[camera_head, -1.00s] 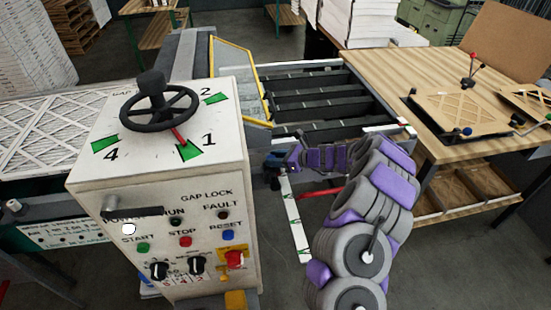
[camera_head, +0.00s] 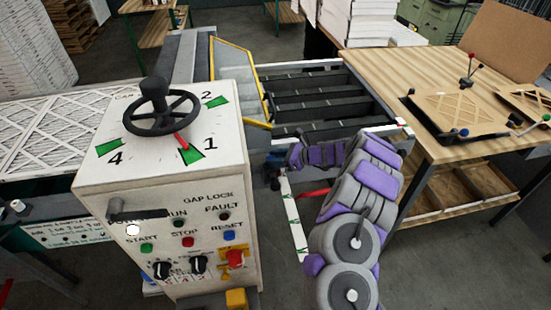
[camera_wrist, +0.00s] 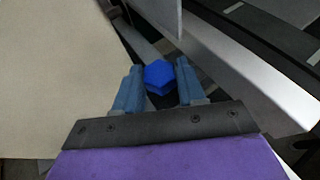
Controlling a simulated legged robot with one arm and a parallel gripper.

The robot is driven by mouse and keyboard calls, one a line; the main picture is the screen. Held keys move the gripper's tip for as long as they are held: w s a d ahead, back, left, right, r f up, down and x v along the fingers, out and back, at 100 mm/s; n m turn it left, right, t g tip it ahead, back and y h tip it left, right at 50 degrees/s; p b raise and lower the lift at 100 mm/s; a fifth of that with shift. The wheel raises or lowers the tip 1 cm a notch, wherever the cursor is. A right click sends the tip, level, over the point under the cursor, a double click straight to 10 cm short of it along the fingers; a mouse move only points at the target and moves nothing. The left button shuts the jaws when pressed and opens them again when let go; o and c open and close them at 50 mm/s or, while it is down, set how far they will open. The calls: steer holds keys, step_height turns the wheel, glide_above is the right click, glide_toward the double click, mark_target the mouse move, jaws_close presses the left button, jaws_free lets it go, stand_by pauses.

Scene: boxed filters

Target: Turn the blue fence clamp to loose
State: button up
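The blue fence clamp is a hexagonal blue knob (camera_wrist: 159,76) in the wrist view, just beyond the middle of my fingertips. My gripper (camera_wrist: 160,80) is open, with one blue-grey finger on each side of the knob. The gaps are narrow, and I cannot tell whether either finger touches it. In the head view my gripper (camera_head: 276,164) is at the end of my purple and grey arm, beside the right side of the control box. The knob cannot be made out clearly there.
The white control box (camera_head: 170,195) with a handwheel (camera_head: 161,113) and buttons stands close left of my gripper. Dark rollers (camera_head: 310,105) lie behind it. A wooden table (camera_head: 440,130) with framed filters stands at right. A pale metal rail (camera_wrist: 245,70) runs beside the knob.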

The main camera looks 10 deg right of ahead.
steer(key=shift+o, duration=0.7)
steer(key=shift+w, duration=0.15)
steer(key=p+v, duration=0.2)
steer(key=v, duration=1.5)
steer(key=shift+d+p, duration=0.25)
steer(key=shift+p, duration=0.05)
